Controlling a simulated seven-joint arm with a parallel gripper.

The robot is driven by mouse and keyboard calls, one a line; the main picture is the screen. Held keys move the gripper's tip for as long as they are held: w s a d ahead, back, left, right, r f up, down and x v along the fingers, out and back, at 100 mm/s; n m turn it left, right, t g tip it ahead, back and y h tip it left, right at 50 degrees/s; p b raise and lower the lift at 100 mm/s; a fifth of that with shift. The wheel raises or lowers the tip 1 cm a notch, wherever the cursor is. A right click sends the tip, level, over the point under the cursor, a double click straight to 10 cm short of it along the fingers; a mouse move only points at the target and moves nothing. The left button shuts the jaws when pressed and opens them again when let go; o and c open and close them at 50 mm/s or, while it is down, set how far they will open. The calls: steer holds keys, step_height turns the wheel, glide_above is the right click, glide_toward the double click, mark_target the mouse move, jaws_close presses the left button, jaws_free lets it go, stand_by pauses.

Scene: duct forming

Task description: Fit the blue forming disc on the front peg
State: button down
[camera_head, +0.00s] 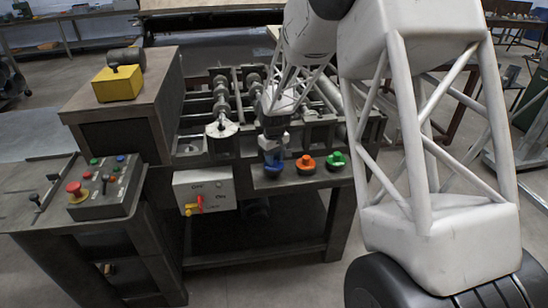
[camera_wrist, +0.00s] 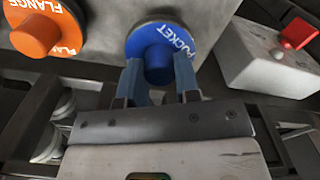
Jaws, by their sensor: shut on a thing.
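The blue forming disc (camera_head: 273,171) lies on the dark shelf at the front of the machine, left of the orange disc. In the wrist view the blue disc (camera_wrist: 150,38) shows a raised round hub and the word POCKET on its rim. My gripper (camera_head: 271,146) reaches down over it. In the wrist view my gripper's blue fingers (camera_wrist: 159,72) are shut on the hub from both sides. The shafts of the machine end in a pale round piece (camera_head: 221,129) at the front left. I cannot tell for certain which part is the front peg.
An orange disc (camera_head: 306,164) marked FLANGE and a green disc (camera_head: 337,160) sit right of the blue one. A switch box (camera_head: 205,189) with a red-yellow lever hangs at lower left. A control panel (camera_head: 105,187) and a cabinet (camera_head: 120,110) stand farther left.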

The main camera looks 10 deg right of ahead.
steer(key=shift+f, duration=0.5)
stand_by(0.3)
steer(key=shift+c, duration=1.8)
jaws_free()
steer(key=shift+r, duration=0.1)
steer(key=shift+r, duration=4.35)
steer(key=shift+r, duration=0.1)
